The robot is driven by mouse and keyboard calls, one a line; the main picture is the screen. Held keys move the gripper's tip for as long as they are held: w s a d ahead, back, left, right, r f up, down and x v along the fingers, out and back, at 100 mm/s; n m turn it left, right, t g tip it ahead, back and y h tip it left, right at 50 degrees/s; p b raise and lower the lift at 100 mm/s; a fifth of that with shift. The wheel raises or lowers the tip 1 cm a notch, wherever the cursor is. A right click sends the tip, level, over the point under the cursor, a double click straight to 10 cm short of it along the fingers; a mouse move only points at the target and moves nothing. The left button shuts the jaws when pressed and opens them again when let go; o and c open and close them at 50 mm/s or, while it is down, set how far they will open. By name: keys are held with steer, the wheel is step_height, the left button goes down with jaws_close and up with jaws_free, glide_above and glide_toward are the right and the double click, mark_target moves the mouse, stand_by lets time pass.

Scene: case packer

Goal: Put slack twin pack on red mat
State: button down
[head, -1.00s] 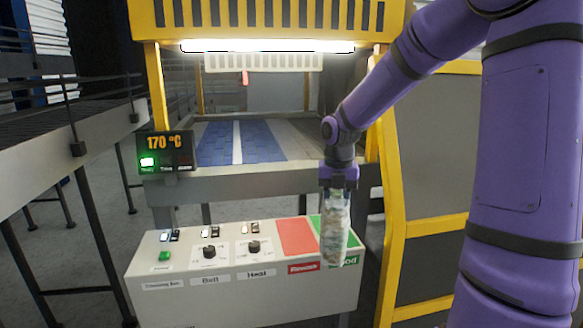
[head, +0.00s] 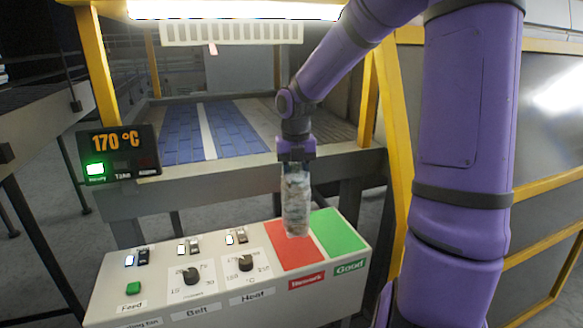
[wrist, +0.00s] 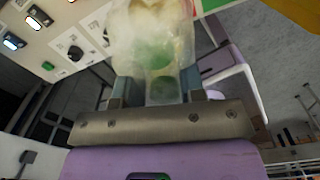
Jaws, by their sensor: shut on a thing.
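My gripper (head: 296,160) is shut on the top of a clear plastic twin pack (head: 296,203), which hangs upright below it. In the wrist view the pack (wrist: 158,50) is a cloudy wrap with green round shapes inside, between the two fingers (wrist: 160,90). In the head view the pack overlaps the right part of the red mat (head: 287,256), labelled Rework, near the border with the green mat. I cannot tell whether its lower end touches the mat.
The green mat (head: 340,232), labelled Good, lies right of the red one. The sloped panel holds knobs (head: 192,276), switches and a green button (head: 133,288). A display (head: 118,154) reads 170 °C. The blue conveyor (head: 180,133) is behind, with a yellow post (head: 386,110) at right.

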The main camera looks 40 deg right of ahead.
steer(key=shift+f, duration=4.1)
steer(key=c, duration=0.6)
jaws_free()
steer(key=shift+f, duration=0.1)
step_height(320, 180, up, 11)
steer(key=shift+f, duration=0.1)
steer(key=shift+r, duration=4.05)
steer(key=shift+r, duration=0.1)
